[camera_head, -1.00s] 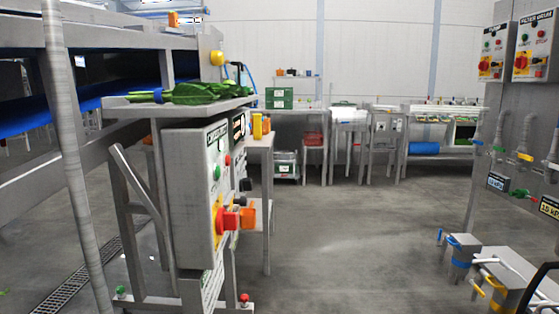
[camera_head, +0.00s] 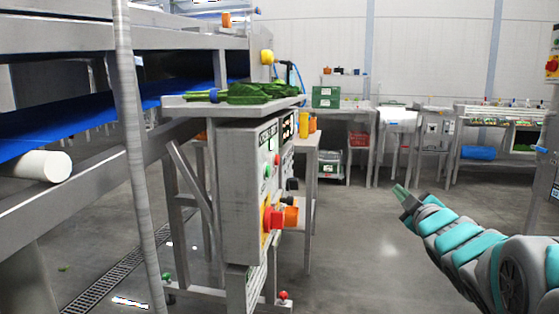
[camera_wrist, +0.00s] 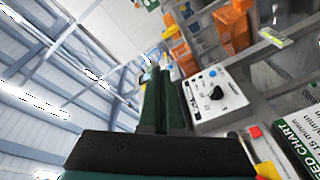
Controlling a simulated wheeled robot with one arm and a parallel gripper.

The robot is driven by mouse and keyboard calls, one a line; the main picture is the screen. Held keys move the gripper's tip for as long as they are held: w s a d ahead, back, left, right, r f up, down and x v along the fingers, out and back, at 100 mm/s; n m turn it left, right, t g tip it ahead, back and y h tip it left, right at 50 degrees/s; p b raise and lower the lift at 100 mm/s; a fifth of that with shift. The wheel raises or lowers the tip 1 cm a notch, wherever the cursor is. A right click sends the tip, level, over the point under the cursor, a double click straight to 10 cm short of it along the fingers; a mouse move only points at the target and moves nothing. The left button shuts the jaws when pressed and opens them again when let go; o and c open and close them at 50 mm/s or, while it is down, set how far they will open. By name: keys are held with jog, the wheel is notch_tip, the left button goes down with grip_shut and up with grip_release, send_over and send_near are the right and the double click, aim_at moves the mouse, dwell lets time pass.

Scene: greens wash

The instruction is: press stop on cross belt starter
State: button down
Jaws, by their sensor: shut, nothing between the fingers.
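A grey starter box (camera_head: 243,195) stands at centre left in the head view, seen at a steep angle. Its label is hard to read. Its face has a green button (camera_head: 267,171), a red button (camera_head: 277,159) and a red rotary switch (camera_head: 273,218) on a yellow plate. My gripper (camera_head: 399,190) is out to the right of the box, apart from it, over the open floor. In the wrist view my gripper (camera_wrist: 158,72) is shut and empty, its dark fingers together. The starter's buttons cannot be made out in the wrist view.
Greens (camera_head: 250,93) lie on a metal shelf (camera_head: 200,106) above the box. A blue belt (camera_head: 40,135) runs at left, behind a metal post (camera_head: 135,150). A white control box (camera_wrist: 213,98) with a black knob shows in the wrist view. The middle floor is clear.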

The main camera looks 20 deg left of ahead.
aim_at(277, 160)
jog(key=s+a+r+n+g+y, duration=0.3)
jog(key=a+n+y, duration=0.2)
jog(key=a+y, duration=0.1)
jog(key=s+a+r+n+g+y, duration=0.3)
jog(key=a+n+y, duration=0.3)
jog(key=a, duration=0.3)
jog(key=shift+a+r+n+g+y, duration=0.15)
jog(key=shift+r+n+g+y, duration=0.05)
jog(key=shift+n+g+y, duration=0.1)
jog(key=shift+s+a, duration=0.1)
jog(key=s+a+b, duration=0.2)
jog(key=a, duration=0.6)
jog(key=shift+a, duration=0.2)
dwell(1.0)
jog(key=shift+s+a, duration=0.1)
jog(key=shift+a, duration=0.25)
